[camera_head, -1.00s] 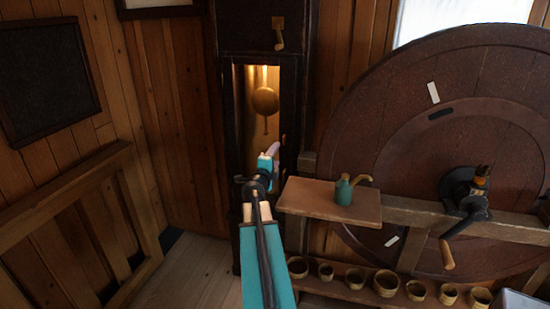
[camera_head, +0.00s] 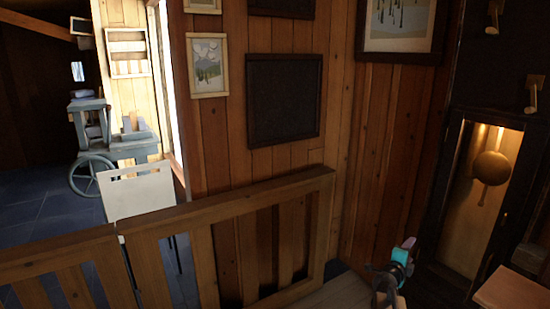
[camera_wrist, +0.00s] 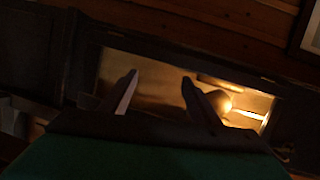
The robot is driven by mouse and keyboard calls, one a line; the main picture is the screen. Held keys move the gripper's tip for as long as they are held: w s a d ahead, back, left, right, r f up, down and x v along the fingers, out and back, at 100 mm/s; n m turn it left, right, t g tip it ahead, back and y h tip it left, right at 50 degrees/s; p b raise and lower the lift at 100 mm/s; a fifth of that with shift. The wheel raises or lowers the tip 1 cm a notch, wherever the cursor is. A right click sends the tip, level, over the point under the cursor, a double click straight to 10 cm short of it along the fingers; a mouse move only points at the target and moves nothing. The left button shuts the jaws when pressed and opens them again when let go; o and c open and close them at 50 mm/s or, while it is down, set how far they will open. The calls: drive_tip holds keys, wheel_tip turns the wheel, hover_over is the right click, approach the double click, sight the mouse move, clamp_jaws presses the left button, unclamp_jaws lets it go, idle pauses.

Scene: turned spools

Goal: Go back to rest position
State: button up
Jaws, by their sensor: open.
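My gripper (camera_head: 407,245) shows at the bottom right of the head view, small and partly seen, in front of the wooden wall and left of the tall dark clock case (camera_head: 437,250). In the wrist view my gripper (camera_wrist: 160,90) has its two fingers spread apart with nothing between them. Beyond the fingers is the lit opening of the clock case, with the round brass pendulum bob (camera_wrist: 218,102) inside. The bob also shows in the head view (camera_head: 491,168).
A wooden railing (camera_head: 220,205) crosses the lower left and middle. Behind it stand a white chair (camera_head: 140,193) and a grey wheeled machine (camera_head: 105,140). A wooden shelf corner (camera_head: 512,290) is at the bottom right. Framed pictures (camera_head: 208,66) hang on the wall.

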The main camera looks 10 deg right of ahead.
drive_tip(key=w+a+f+n+t+y, duration=0.2)
drive_tip(key=w+a+f+n+y, duration=0.25)
drive_tip(key=a+f, duration=0.55)
drive_tip(key=w+a+f+n+t+y, duration=0.1)
drive_tip(key=w+a+f+n+y, duration=0.35)
drive_tip(key=a, duration=0.95)
drive_tip(key=s+a+f+n+g+y, duration=0.1)
drive_tip(key=s+a+f+n+y, duration=0.25)
drive_tip(key=a+f, duration=0.65)
drive_tip(key=s+a+f+n+g+y, duration=0.2)
drive_tip(key=s+a+f+n, duration=0.3)
drive_tip(key=a+f, duration=0.6)
drive_tip(key=s+a+f+n+g+y, duration=0.1)
drive_tip(key=s+a+f+n+g, duration=0.2)
drive_tip(key=s+a+f, duration=0.45)
drive_tip(key=s+a+f+n+g+y, duration=0.15)
drive_tip(key=s+a+n+g, duration=0.25)
drive_tip(key=s, duration=0.7)
drive_tip(key=s+d+n+g+h, duration=0.1)
drive_tip(key=s+g, duration=0.3)
drive_tip(key=s, duration=0.5)
drive_tip(key=s+d+r+n+g+h, duration=0.1)
drive_tip(key=s+d+n+g+h, duration=0.1)
drive_tip(key=s, duration=0.8)
drive_tip(key=shift+d+r+n+g+b, duration=0.15)
drive_tip(key=shift+d+n+g+b, duration=0.25)
drive_tip(key=shift+d+g, duration=0.65)
